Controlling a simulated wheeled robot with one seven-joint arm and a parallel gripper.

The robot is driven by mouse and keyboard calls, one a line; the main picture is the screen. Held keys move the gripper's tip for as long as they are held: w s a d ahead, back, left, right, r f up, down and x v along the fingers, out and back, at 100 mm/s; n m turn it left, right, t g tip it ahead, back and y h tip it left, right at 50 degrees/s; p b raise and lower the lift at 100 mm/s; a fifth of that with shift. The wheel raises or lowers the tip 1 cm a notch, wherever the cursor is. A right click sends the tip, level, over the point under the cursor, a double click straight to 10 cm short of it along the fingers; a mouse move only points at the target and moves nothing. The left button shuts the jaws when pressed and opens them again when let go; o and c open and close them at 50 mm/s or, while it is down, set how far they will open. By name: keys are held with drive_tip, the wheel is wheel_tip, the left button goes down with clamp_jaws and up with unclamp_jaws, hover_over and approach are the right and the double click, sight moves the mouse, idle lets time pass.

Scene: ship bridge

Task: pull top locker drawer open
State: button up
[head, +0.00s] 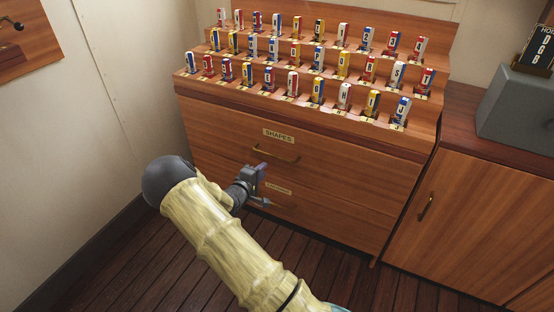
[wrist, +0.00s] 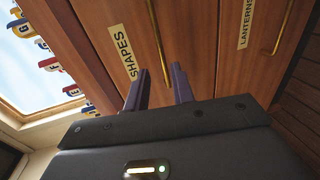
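The top locker drawer (head: 225,128) has a wooden front with a "SHAPES" label and a brass bar handle (head: 275,154). It looks shut, flush with the locker front. The handle also shows in the wrist view (wrist: 159,38), with its near end seen between my fingers. My gripper (head: 264,185) is open and empty, in front of the locker. In the head view it appears just below the top handle and covers part of the lower drawer. Its two fingers (wrist: 160,88) stand apart in the wrist view. I cannot tell how far the fingertips are from the handle.
The lower drawer (head: 325,218), labelled "LANTERNS", has its own handle (wrist: 284,25). Stepped racks of lettered signal flags (head: 292,83) stand above the drawers. A wooden cabinet (head: 470,215) with a grey box (head: 515,105) on top stands right. A wall closes the left side; plank floor is clear.

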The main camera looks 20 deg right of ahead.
sight(277, 157)
drive_tip(key=b+x, duration=0.3)
drive_tip(key=x, duration=0.9)
drive_tip(key=shift+w+d, duration=0.1)
drive_tip(key=shift+d, duration=0.1)
drive_tip(key=shift+r, duration=0.1)
drive_tip(key=shift+c, duration=0.5)
clamp_jaws()
